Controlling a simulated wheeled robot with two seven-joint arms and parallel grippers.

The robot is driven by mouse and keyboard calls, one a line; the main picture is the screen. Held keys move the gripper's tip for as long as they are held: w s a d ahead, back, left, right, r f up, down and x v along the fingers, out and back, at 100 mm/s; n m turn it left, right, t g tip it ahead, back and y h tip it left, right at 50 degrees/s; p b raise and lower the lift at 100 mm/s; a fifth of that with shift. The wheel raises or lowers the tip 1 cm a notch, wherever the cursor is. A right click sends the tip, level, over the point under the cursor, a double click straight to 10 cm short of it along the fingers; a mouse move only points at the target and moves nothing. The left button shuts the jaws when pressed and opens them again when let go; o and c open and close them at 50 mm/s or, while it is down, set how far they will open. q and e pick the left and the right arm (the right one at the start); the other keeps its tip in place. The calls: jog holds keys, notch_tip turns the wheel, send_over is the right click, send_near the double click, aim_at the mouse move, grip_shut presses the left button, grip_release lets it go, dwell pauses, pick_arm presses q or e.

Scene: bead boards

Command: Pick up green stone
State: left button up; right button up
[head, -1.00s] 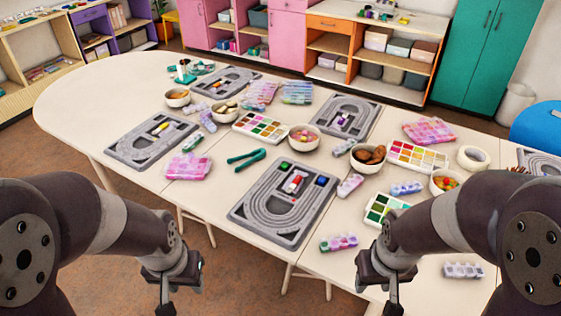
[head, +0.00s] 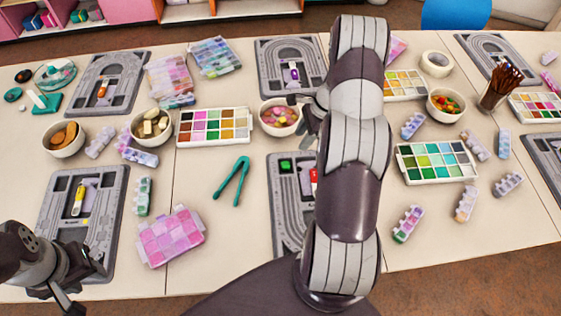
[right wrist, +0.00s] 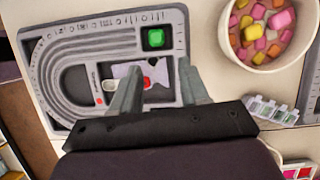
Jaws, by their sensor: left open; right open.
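The green stone (head: 286,166) is a square faceted gem in an upper-corner compartment of the grey bead board (head: 280,225) at the middle of the table. It also shows in the right wrist view (right wrist: 155,38), beyond my fingertips. My right gripper (right wrist: 160,76) is open and empty above the board, its fingers short of the stone in that picture. In the head view my right gripper (head: 309,122) is partly hidden by its arm, which also covers the board's right part. My left gripper (head: 82,284) is open and empty at the lower left, near another board.
A bowl of pink and yellow pieces (head: 280,117) stands just beyond the board. Teal pliers (head: 233,181) lie to its left, with a pink bead case (head: 170,236) further left. A red-and-white piece (right wrist: 130,84) lies in the board's middle compartment.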

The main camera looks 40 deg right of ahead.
jog(key=p, duration=0.1)
send_near(287, 164)
jog(key=f, duration=0.2)
jog(key=shift+m, duration=0.4)
jog(key=x, duration=0.2)
jog(key=p+x, duration=0.1)
jog(key=x, duration=0.3)
jog(key=shift+w+a+p, duration=0.3)
jog(key=shift+a+p, duration=0.05)
jog(key=shift+p, duration=0.05)
jog(key=shift+s+a+f, duration=0.25)
jog(key=shift+a+f, duration=0.1)
jog(key=shift+f, duration=0.2)
jog(key=c, duration=0.8)
jog(key=shift+w+f, duration=0.15)
jog(key=shift+f, duration=0.05)
pick_arm(q)
jog(key=r, duration=0.1)
jog(key=s+a+r, duration=0.1)
jog(key=shift+r, duration=0.4)
pick_arm(e)
jog(key=shift+w+r, duration=0.1)
